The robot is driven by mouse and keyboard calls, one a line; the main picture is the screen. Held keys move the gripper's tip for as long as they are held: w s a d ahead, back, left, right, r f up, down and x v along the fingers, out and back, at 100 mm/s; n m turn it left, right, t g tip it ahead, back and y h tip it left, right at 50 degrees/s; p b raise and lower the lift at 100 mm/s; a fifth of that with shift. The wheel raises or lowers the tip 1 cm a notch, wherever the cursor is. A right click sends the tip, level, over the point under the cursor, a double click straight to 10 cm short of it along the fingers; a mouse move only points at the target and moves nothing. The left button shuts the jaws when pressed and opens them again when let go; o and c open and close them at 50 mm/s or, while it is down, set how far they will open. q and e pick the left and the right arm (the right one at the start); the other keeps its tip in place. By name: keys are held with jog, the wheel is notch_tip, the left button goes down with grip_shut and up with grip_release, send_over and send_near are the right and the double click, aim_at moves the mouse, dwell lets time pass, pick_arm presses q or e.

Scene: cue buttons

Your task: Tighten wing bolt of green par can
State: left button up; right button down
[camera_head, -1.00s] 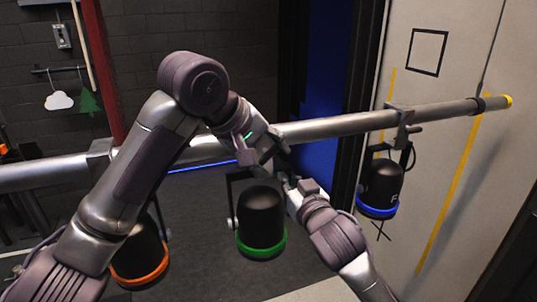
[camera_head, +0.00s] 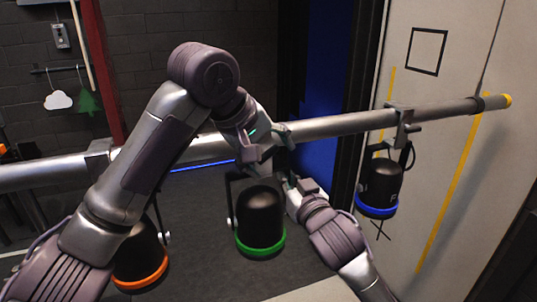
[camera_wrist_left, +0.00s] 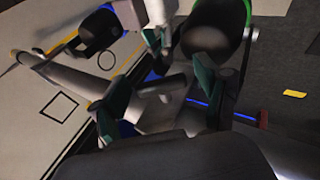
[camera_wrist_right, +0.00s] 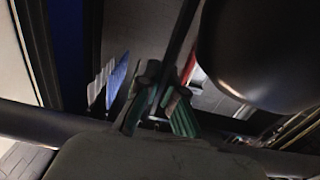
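The green par can (camera_head: 259,215) is a black lamp with a green ring, hanging below the silver pipe (camera_head: 345,124). It also shows at the top of the left wrist view (camera_wrist_left: 218,18). My left gripper (camera_head: 275,143) is at the pipe above this can. In the left wrist view its teal fingers (camera_wrist_left: 158,88) are apart, with a grey bar-shaped part (camera_wrist_left: 165,87) between them; whether this is the wing bolt is unclear. My right gripper (camera_head: 289,182) is beside the can's right side. In the right wrist view its fingertips (camera_wrist_right: 160,96) are close together around a thin dark bar; contact is unclear.
The orange-ringed can (camera_head: 140,255) hangs left, partly behind my left arm. The blue-ringed can (camera_head: 380,188) hangs right by a clamp (camera_head: 402,116). A pale wall panel (camera_head: 430,150) stands behind it. The pipe is bare between the green and blue cans' clamps.

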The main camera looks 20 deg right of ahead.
pick_arm(q)
jog(key=v, duration=1.2)
